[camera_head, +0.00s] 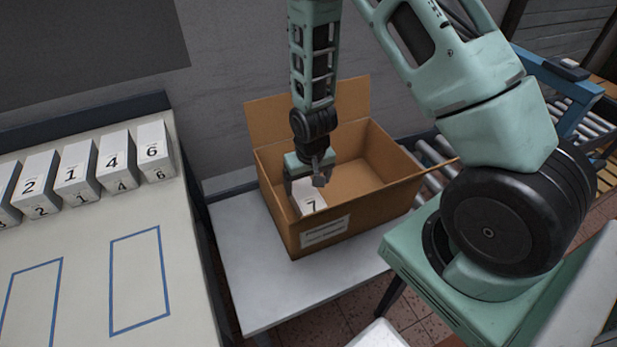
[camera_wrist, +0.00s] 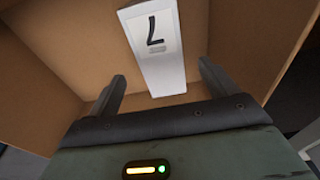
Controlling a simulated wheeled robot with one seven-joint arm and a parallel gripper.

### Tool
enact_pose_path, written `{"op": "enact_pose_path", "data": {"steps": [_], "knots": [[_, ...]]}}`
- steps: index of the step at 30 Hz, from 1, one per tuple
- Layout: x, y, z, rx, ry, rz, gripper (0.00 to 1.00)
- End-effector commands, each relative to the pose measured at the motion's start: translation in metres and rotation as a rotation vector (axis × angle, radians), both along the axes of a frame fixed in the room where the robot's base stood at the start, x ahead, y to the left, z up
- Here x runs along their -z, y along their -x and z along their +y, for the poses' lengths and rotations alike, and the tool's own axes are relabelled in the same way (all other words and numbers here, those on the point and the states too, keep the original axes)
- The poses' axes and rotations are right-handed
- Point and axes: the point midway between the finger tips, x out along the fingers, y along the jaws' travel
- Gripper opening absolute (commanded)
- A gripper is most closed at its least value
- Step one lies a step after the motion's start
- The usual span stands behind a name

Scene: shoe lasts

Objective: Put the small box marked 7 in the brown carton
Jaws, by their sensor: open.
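The small white box marked 7 (camera_head: 309,199) is inside the brown carton (camera_head: 365,217), near its left front corner in the head view. In the wrist view the box marked 7 (camera_wrist: 159,50) shows its numbered face between and beyond the fingers. My gripper (camera_head: 308,183) is over the carton's left part with its fingers inside the opening. In the wrist view my gripper (camera_wrist: 160,88) is open, its two fingers apart with a gap to the box. The carton's flaps are open. Whether the box rests on the carton floor is partly hidden.
The carton stands on a pale side table (camera_head: 245,270). At left, a long table (camera_head: 90,270) bears a row of small boxes, including one marked 6 (camera_head: 153,152), and blue outlined rectangles. A roller conveyor (camera_head: 575,120) is at right.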

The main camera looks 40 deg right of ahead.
Motion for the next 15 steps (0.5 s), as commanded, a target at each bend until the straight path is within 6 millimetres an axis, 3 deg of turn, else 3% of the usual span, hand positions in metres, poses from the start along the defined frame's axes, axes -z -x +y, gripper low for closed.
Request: {"op": "enact_pose_path", "data": {"steps": [6, 15], "knots": [[-0.019, 0.002, 0.0, 0.0, 0.0, 0.0, 0.85], [-0.022, 0.003, 0.0, 0.001, 0.001, 0.001, 0.85]]}}
